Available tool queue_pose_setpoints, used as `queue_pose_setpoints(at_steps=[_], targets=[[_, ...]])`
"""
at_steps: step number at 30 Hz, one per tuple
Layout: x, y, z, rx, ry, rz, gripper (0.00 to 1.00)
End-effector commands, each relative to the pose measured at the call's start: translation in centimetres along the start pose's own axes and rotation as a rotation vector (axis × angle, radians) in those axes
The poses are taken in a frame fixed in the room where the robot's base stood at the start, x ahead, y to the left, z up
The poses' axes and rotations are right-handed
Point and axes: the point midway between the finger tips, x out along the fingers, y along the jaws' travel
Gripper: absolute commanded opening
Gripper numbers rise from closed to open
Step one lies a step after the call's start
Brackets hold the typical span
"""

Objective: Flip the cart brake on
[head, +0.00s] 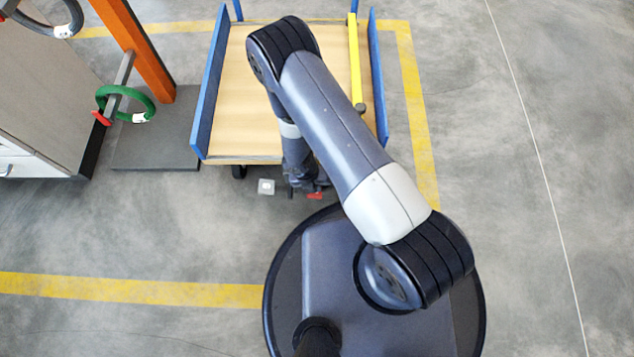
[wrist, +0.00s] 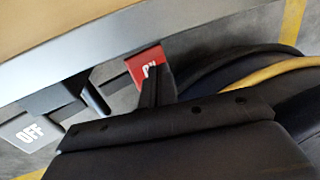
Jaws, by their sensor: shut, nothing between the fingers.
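The cart (head: 245,95) has a wooden deck and blue side rails. Its brake shows at the near edge, with a red ON pad (head: 316,196) to the right and a light grey OFF pad (head: 266,187) to the left. In the wrist view the red ON pad (wrist: 142,64) sits just under the cart's grey edge, and the OFF pad (wrist: 30,132) is at the lower left. My gripper (wrist: 151,82) is shut and empty, its fingertips at the red pad and partly covering its lettering. I cannot tell whether they touch. My arm hides part of the cart.
A yellow bar (head: 354,55) lies along the cart's right side. At left, an orange post (head: 140,50) carries a green coil (head: 148,105) on a peg, beside a grey cabinet (head: 35,100). Yellow floor lines surround the cart. Floor to the right is clear.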

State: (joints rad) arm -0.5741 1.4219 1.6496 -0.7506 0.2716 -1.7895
Motion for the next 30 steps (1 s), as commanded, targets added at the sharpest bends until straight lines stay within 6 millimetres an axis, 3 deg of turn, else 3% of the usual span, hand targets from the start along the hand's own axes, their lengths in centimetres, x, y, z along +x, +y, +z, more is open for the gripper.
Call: queue_pose_setpoints(at_steps=[10,30], targets=[[1.7,0.2,0.0,0.0,0.0,0.0,0.0],[2.4,0.3,0.0,0.001,0.001,0.0,0.0]])
